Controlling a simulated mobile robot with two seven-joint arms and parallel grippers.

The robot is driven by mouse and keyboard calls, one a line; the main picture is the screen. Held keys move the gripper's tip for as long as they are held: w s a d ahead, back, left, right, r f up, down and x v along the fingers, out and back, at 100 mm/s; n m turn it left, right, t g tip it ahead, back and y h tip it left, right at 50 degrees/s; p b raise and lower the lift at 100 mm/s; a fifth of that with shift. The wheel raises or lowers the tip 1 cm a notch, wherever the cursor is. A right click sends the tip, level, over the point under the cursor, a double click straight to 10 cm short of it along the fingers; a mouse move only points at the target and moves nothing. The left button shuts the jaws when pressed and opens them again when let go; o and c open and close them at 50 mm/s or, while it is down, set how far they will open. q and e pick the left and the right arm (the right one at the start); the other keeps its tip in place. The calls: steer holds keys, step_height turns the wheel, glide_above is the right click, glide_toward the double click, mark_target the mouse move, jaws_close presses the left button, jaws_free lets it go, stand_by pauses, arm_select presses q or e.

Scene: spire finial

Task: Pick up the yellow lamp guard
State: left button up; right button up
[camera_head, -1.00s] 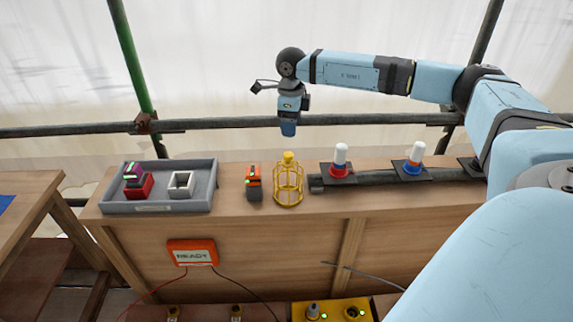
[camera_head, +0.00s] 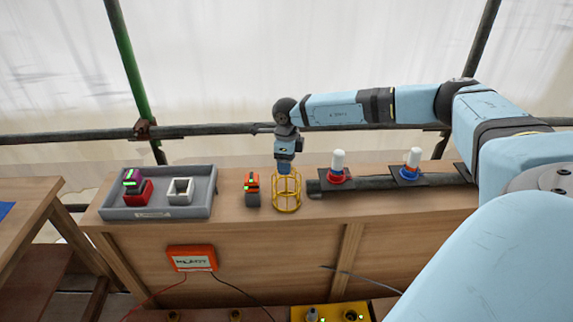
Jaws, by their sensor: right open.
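The yellow lamp guard (camera_head: 287,194) is a wire cage standing upright on the wooden bench, right of an orange and black device. My right gripper (camera_head: 285,169) points straight down at the top of the guard. It is open, and its lower end covers the guard's top knob. I cannot tell whether the fingers touch the knob. My left gripper is not in view.
A grey tray (camera_head: 160,213) at the left holds a red block and a white open box. The orange and black device (camera_head: 252,190) stands close beside the guard. Two white-topped lamps, one red-based (camera_head: 338,166) and one blue-based (camera_head: 412,164), stand along a dark pipe at the right.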

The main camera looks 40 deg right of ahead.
steer(key=shift+c, duration=0.4)
steer(key=c, duration=1.1)
steer(key=shift+r, duration=0.15)
